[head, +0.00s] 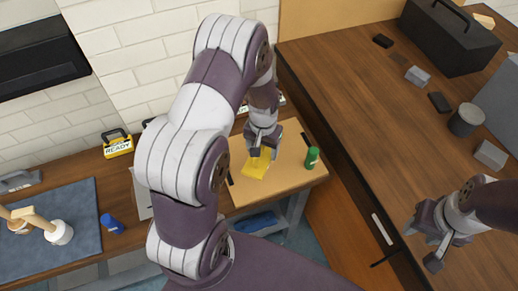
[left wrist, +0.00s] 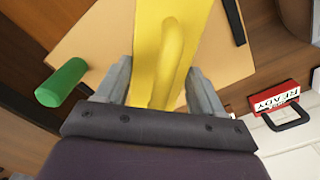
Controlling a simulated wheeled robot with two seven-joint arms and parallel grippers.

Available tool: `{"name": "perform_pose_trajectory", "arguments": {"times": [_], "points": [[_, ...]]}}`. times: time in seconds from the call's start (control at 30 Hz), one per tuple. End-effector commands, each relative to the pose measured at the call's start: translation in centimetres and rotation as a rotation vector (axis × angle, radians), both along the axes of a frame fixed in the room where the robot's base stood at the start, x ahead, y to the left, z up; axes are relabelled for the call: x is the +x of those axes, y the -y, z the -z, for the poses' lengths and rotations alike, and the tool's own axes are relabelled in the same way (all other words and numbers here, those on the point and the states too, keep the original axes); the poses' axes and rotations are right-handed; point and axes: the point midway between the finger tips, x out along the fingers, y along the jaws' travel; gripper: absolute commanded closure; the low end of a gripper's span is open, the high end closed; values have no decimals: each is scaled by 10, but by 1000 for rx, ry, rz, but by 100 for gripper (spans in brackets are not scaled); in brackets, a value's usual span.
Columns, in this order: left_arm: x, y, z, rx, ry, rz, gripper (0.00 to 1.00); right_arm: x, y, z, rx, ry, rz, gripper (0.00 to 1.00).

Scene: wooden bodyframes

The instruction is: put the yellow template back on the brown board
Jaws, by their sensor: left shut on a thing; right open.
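The yellow template (head: 257,166) shows over the light brown board (head: 285,187) in the head view. In the left wrist view the yellow template (left wrist: 148,30), with its raised rounded grip, lies between the fingers of my left gripper (left wrist: 162,88). My left gripper (head: 262,153) is shut on it, and the fingers partly hide it in the head view. I cannot tell whether the template touches the board (left wrist: 100,35). My right gripper (head: 428,240) is open and empty above the dark wooden counter at the right.
A READY sign (head: 118,146) and a blue cylinder (head: 111,223) are at the left. A black toolbox (head: 449,35) and grey blocks (head: 490,155) sit on the right counter.

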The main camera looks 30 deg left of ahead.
Motion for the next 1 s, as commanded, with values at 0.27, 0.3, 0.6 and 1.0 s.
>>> {"name": "perform_pose_trajectory", "arguments": {"times": [0.27,0.3,0.6,1.0], "points": [[24,-28,26,0,0,1,85,0,0,-8,0,0,0,57],[24,-28,33,0,-3,2,85,0,0,-10,0,0,0,57],[25,-28,62,0,3,2,85,0,0,-14,0,0,0,57],[24,-28,65,0,1,2,7,0,0,-12,0,0,0,57]]}}
